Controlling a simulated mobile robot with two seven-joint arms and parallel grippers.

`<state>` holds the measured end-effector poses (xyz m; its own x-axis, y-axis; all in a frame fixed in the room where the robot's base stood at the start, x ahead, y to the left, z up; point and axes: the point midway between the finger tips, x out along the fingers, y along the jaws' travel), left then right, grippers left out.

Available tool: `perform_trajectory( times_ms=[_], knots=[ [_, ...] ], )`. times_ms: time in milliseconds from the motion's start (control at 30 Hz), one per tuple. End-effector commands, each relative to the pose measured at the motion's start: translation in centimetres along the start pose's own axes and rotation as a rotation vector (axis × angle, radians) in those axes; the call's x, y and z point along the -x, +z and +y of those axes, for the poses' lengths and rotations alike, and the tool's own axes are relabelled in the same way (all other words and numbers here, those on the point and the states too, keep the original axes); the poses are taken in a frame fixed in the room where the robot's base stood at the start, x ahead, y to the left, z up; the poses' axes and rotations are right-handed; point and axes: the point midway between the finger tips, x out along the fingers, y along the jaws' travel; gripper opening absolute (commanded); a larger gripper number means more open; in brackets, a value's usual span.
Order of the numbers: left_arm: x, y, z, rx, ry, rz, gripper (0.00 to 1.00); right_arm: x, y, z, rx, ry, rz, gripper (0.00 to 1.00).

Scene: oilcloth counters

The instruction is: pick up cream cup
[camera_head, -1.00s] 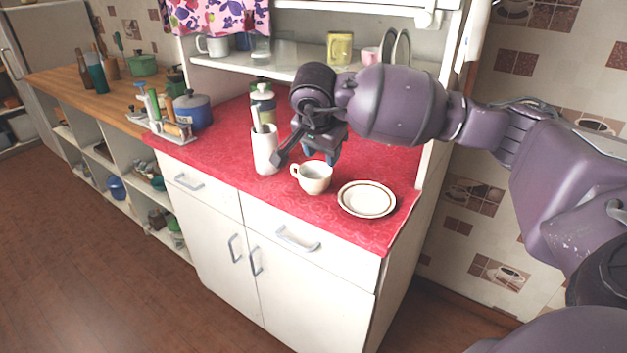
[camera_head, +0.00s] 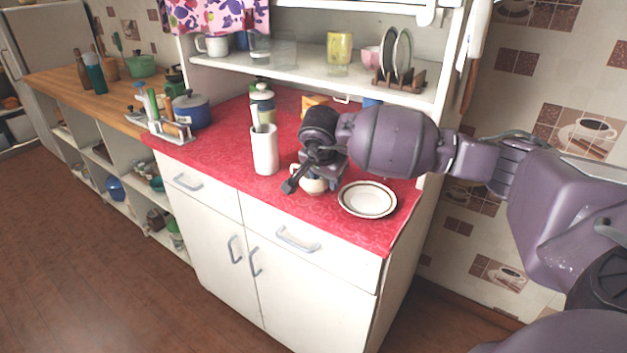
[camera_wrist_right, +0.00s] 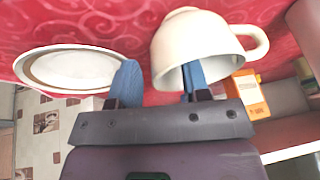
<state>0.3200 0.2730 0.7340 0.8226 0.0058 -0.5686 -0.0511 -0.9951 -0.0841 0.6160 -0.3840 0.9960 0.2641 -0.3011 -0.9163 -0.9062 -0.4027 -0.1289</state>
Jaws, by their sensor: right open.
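The cream cup (camera_head: 310,186) stands upright on the red counter, partly hidden behind my right gripper in the head view. It shows in the wrist view (camera_wrist_right: 190,38) with its handle to the right. My right gripper (camera_head: 324,173) is over the cup, pointing down, open. In the wrist view its two blue fingers (camera_wrist_right: 160,78) are spread apart. One finger overlaps the cup's mouth and seems to be inside it; the other is outside, between cup and saucer. My left gripper is not in view.
A white saucer with a brown ring (camera_head: 367,199) lies right of the cup. A white utensil holder (camera_head: 265,150) stands left of it. A jar (camera_head: 262,101) and an orange thing (camera_head: 314,104) are behind. The shelf (camera_head: 300,68) overhangs the counter's back.

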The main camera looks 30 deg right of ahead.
Motion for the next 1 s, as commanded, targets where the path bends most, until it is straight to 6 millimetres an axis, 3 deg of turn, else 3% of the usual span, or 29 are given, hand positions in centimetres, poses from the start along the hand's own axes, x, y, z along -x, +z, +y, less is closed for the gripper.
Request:
perform_trajectory(
  times_ms=[67, 300, 367, 733, 1000],
  knots=[
    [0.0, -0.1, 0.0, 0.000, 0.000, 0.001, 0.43, 0.1, 0.0, 0.0, 0.000, 0.000, 0.000, 0.43],
    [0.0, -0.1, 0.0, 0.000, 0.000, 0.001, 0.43, 0.1, 0.0, 0.0, 0.000, 0.000, 0.001, 0.06],
    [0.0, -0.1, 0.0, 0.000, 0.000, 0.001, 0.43, 0.1, 0.0, 0.0, 0.000, 0.000, 0.001, 0.00],
    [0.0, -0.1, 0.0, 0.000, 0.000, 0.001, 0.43, 0.6, -0.3, -0.1, -0.001, -0.002, 0.003, 0.00],
    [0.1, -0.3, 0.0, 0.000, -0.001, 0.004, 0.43, 4.5, -2.0, -0.7, -0.003, -0.005, 0.005, 0.00]
  ],
)
